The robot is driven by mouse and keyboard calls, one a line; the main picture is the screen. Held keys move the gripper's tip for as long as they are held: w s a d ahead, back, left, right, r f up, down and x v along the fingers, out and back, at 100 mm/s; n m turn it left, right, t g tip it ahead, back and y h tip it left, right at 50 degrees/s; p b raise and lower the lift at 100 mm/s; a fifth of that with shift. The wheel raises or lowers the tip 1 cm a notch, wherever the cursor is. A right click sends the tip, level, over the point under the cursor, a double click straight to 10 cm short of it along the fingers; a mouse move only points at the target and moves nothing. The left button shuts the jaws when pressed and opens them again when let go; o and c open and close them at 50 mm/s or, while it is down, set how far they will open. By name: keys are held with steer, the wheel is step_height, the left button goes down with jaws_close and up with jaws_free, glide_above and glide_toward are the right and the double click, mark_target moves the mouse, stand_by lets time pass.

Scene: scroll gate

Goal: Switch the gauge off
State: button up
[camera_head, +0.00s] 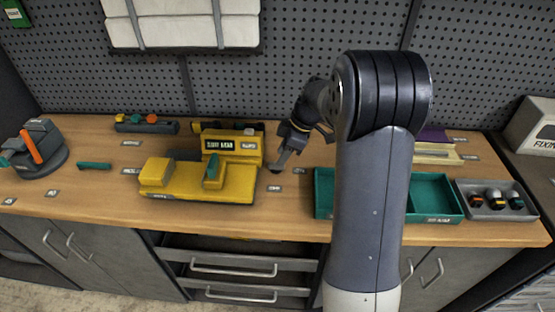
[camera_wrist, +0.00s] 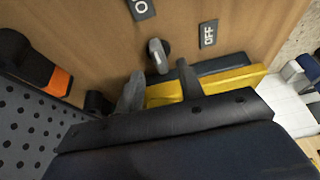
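In the wrist view, a small grey switch lever (camera_wrist: 157,54) stands on the wooden bench top between a dark label that begins with "O" (camera_wrist: 141,8) and a label reading "OFF" (camera_wrist: 208,33). My gripper (camera_wrist: 160,70) is open, with one finger on each side near the lever; I cannot tell whether either touches it. In the head view, my gripper (camera_head: 279,164) is low over the bench, just right of the yellow device (camera_head: 211,183). I cannot make out a separate gauge dial.
The yellow device carries a teal lever (camera_head: 213,168). A teal tray (camera_head: 324,203) lies to the right, partly behind my arm. A grey tray with several knobs (camera_head: 484,212) is farther right. A pegboard wall (camera_head: 310,40) closes the back.

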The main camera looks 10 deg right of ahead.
steer(key=shift+x, duration=1.95)
steer(key=shift+c, duration=0.5)
jaws_close()
